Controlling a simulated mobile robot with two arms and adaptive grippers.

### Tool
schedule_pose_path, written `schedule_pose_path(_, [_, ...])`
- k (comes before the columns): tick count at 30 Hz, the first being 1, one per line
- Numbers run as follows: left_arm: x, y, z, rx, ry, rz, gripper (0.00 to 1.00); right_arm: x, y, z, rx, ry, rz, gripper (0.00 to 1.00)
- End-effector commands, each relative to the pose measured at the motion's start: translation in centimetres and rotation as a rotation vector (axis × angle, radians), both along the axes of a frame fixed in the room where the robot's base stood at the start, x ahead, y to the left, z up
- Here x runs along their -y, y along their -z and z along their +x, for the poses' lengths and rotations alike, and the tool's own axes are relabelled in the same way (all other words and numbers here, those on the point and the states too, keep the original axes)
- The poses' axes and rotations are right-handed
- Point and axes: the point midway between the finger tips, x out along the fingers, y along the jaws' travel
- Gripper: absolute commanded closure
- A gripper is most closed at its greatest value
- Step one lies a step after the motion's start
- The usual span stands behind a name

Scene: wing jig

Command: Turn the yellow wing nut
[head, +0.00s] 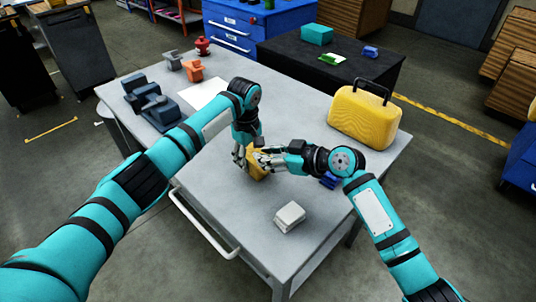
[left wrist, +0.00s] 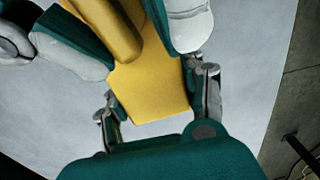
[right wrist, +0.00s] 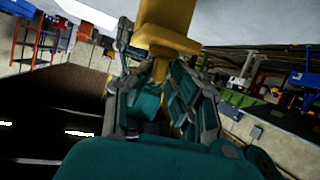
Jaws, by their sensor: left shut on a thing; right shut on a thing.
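The yellow wing nut (head: 257,173) is between my two grippers, just over the middle of the grey table. My left gripper (head: 243,158) comes down from above and is shut on it. In the left wrist view the wing nut (left wrist: 150,92) shows a flat face and a thicker raised part between the pale fingers. My right gripper (head: 264,160) reaches in from the right, about level, and is shut on the wing nut. In the right wrist view the wing nut (right wrist: 166,38) shows a wide ledge and a narrower part running down between the fingers. Fingertip contact is partly hidden.
On the grey table (head: 238,208), a yellow case (head: 365,118) stands back right and a blue piece (head: 328,180) lies by my right wrist. A pale block (head: 289,216) lies in front. Dark blue-grey fixtures (head: 152,104) and an orange part (head: 193,69) stand back left.

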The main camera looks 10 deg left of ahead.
Motion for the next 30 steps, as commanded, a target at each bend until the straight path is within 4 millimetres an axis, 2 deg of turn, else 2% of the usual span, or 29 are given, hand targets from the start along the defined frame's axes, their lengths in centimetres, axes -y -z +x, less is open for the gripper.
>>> schedule_pose_path(1, [0.03,0.07,-0.26,-0.01,0.007,0.001,1.0,0.46,0.14,0.37,0.01,0.036,-0.005,1.0])
schedule_pose_path(12, [0.0,0.13,-0.34,-0.013,0.008,0.002,1.0,0.48,0.02,0.29,0.02,0.26,0.014,1.0])
schedule_pose_path(23, [-0.07,0.18,-0.35,-0.013,0.008,0.004,1.0,0.68,0.01,0.46,0.025,0.282,0.011,1.0])
schedule_pose_path(24, [-0.08,0.19,-0.35,-0.014,0.008,0.004,1.0,0.69,0.02,0.47,0.025,0.282,0.011,0.78])
schedule_pose_path(27, [-0.1,0.19,-0.34,-0.013,0.007,0.004,1.0,0.66,0.02,0.44,0.025,0.281,0.011,0.65])
schedule_pose_path(30, [-0.12,0.15,-0.28,-0.012,0.006,0.004,1.0,0.56,0.01,0.34,0.024,0.28,0.013,0.65])
